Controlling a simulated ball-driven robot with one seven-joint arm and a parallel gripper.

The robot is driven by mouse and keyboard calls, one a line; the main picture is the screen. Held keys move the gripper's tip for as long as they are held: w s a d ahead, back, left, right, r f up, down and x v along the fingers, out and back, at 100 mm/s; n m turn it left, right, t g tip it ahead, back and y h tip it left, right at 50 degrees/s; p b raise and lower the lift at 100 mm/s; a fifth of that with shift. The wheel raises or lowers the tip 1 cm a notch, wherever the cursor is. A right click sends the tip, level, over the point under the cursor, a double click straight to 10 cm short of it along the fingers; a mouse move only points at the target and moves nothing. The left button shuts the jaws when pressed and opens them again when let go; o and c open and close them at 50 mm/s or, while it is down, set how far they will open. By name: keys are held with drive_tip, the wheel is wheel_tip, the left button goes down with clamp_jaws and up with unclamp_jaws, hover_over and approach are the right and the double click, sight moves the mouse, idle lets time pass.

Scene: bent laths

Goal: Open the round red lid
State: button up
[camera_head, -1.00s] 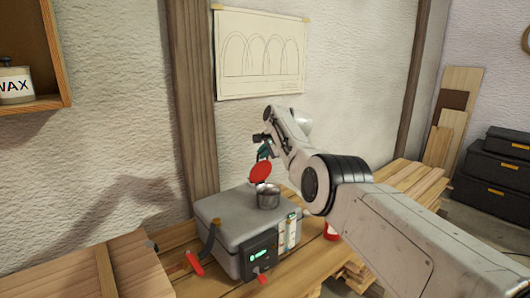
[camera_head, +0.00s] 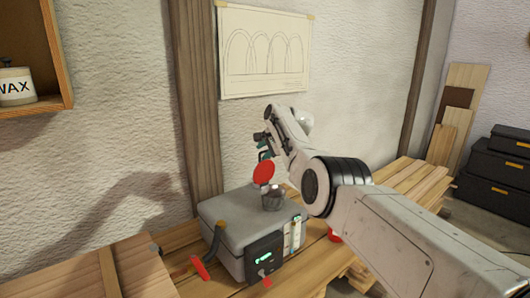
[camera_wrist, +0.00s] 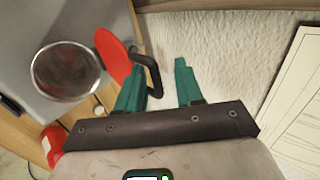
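The round red lid (camera_head: 263,173) stands raised and steeply tilted at the edge of a short metal neck (camera_head: 273,201) on top of a grey box (camera_head: 237,216). The wrist view shows the red lid (camera_wrist: 114,56) beside the uncovered round opening (camera_wrist: 66,71). A black loop handle (camera_wrist: 153,74) sticks out from the lid. My gripper (camera_head: 264,148) is just above the lid in the head view. In the wrist view my gripper's green fingers (camera_wrist: 158,80) are apart. The handle lies by the left finger, partly between the fingers; contact is unclear.
The box has a dark panel (camera_head: 266,256) with a green light and a red-handled lever (camera_head: 200,267) at its left. The wall with a drawing (camera_head: 264,50) is close behind. Wooden boards (camera_head: 410,183) and black cases (camera_head: 495,177) are at right.

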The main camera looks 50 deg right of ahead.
drive_tip(key=shift+o, duration=1.2)
drive_tip(key=shift+s+f, duration=0.1)
drive_tip(key=shift+f, duration=0.3)
drive_tip(key=shift+s, duration=0.1)
drive_tip(key=p+v, duration=0.7)
drive_tip(key=v, duration=0.2)
drive_tip(key=shift+r, duration=0.3)
